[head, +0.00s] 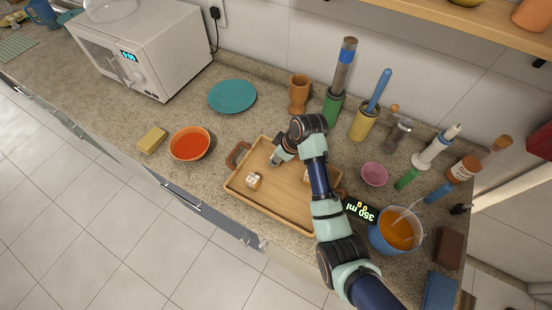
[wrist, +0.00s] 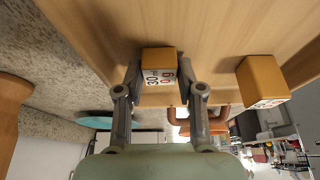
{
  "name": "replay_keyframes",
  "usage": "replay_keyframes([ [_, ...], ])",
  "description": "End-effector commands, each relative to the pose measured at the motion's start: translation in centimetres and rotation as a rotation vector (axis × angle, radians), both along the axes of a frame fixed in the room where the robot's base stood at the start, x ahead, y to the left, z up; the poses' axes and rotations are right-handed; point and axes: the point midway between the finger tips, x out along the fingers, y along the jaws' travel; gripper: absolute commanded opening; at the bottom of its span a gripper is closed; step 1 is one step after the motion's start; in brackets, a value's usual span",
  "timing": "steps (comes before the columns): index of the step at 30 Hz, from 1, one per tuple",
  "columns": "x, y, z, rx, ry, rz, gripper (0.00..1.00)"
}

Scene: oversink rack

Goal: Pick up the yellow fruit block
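Two yellow-orange cube blocks with white printed labels are on the wooden tray (head: 282,211). One block (head: 253,180) stands at the tray's left; the other (head: 306,177) is partly hidden by my arm. In the wrist view, a block marked "30 g" (wrist: 158,60) lies ahead, between the fingertips of my gripper (wrist: 158,73), with small gaps showing at its sides. The second block (wrist: 262,80) is to the right. My gripper (head: 277,159) is low over the tray and open. A plain yellow block (head: 152,140) lies on the counter, left of the orange bowl. No fruit marking is legible.
The orange bowl (head: 190,144) and teal plate (head: 232,96) stand left of the tray. A terracotta cup (head: 299,93), several upright cylinders and a pink bowl (head: 374,174) stand behind and right. A blue jug (head: 397,232) of orange liquid is at right.

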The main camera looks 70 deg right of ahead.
Motion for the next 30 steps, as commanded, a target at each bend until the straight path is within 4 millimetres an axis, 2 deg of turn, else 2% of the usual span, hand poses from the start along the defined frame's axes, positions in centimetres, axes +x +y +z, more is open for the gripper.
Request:
replay_keyframes([
  [1,0.0,0.0,0.0,0.0,0.0,0.0,0.25],
  [3,0.0,0.0,0.0,0.0,0.0,0.0,0.13],
  [4,0.0,0.0,0.0,0.0,0.0,0.0,0.1],
  [11,0.0,0.0,0.1,0.0,-0.001,0.0,0.1],
  [14,0.0,-0.1,1.1,-0.002,-0.002,0.001,0.1],
  [17,0.1,-0.1,3.4,-0.004,-0.003,0.0,0.1],
  [20,0.1,-0.1,6.6,-0.005,-0.004,0.0,0.1],
  [30,0.0,0.0,18.3,-0.001,-0.001,0.0,0.1],
])
